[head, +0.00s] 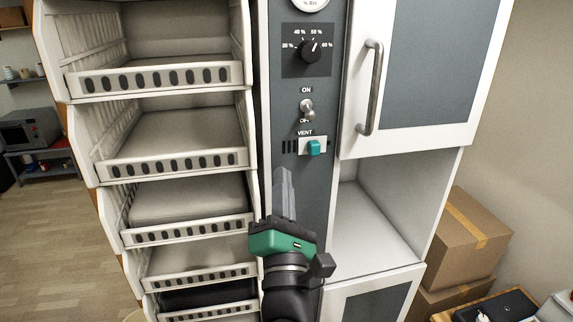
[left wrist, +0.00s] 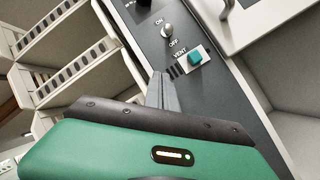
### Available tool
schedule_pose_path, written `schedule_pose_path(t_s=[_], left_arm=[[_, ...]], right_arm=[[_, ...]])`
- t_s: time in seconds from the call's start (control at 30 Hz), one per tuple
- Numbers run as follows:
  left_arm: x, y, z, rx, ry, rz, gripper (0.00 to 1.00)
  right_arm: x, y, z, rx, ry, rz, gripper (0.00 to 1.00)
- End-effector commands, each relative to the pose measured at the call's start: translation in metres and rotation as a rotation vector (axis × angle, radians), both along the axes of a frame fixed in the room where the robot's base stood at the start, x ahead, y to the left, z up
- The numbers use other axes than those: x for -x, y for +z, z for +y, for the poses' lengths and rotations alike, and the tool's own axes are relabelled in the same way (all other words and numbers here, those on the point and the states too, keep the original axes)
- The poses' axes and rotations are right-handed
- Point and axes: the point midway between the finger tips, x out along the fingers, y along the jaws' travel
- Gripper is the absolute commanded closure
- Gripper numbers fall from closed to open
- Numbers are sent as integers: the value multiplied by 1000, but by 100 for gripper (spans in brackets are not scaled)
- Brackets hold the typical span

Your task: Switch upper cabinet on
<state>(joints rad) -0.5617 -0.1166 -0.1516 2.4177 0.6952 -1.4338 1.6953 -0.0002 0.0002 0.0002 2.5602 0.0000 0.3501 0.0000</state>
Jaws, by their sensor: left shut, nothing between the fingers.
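The upper cabinet (head: 435,65) is at the upper right, with its door closed. On the grey control panel left of it is a metal toggle switch (head: 307,108) between the labels ON and OFF. Its lever appears to point down toward OFF. The toggle also shows in the left wrist view (left wrist: 167,31). My left gripper (head: 282,175) is shut and empty, below and a little left of the toggle and the teal vent slider (head: 314,148). Its fingertips are apart from the toggle. In the left wrist view the fingers (left wrist: 158,80) point up toward the panel. My right gripper is not in view.
A humidity dial (head: 309,52) sits above the toggle. A vertical door handle (head: 371,88) stands out to the right. Open drawers (head: 160,80) fill the left side. An open shelf bay (head: 375,225) and cardboard boxes (head: 462,240) are at the right.

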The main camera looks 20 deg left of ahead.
Motion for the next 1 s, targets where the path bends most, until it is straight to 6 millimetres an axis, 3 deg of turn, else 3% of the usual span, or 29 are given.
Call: schedule_pose_path(t_s=[0.03, 0.37, 0.6, 1.0], left_arm=[[-9, 12, 3, -1, 2, 3, 100], [-66, 47, 25, -4, -2, 3, 100], [-70, 65, 1, -2, -2, 1, 100], [-72, 63, -2, 0, -1, 1, 100]], right_arm=[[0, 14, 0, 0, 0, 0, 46], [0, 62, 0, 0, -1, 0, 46], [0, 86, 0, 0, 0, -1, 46], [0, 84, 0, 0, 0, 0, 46]])
